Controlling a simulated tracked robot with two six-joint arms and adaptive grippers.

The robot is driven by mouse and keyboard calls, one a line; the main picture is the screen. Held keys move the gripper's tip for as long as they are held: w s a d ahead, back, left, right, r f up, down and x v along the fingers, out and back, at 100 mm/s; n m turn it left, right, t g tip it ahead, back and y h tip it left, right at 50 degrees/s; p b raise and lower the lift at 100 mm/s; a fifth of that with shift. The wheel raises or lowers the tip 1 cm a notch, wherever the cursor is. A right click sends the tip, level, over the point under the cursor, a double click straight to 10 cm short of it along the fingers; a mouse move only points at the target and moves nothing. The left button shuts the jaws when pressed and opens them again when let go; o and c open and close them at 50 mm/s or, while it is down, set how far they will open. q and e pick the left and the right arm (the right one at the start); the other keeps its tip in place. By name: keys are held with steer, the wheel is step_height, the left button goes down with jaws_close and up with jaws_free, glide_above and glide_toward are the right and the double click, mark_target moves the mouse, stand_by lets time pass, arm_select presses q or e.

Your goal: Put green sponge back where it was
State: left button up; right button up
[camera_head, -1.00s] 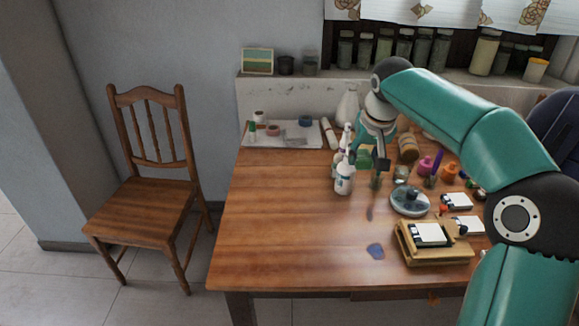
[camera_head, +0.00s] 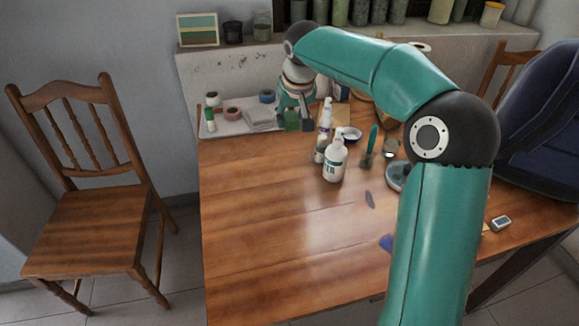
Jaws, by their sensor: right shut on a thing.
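My right gripper (camera_head: 298,123) reaches in from the right over the back of the wooden table (camera_head: 255,215). It is shut on the green sponge (camera_head: 291,121), a small dark green block at its fingertips. The gripper and sponge are at the right end of a white tray (camera_head: 232,128). I cannot tell whether the sponge touches the tray. The gripper hides part of the tray's right edge. My left gripper is not in view.
The tray holds a grey block (camera_head: 260,118), a pink roll (camera_head: 231,113), a blue roll (camera_head: 267,96) and a small green-and-white bottle (camera_head: 210,118). White pump bottles (camera_head: 335,160) stand right of the gripper. The table's front left is clear.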

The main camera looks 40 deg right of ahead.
mark_target(291, 169)
step_height(291, 169, down, 15)
steer(key=shift+s+d+f+b, duration=0.15)
steer(key=shift+b, duration=1)
steer(key=shift+f, duration=0.1)
steer(key=o, duration=1.1)
steer(key=shift+r, duration=0.25)
steer(key=p+v, duration=0.1)
steer(key=v, duration=1)
steer(key=shift+s+r, duration=0.15)
steer(key=shift+r, duration=0.25)
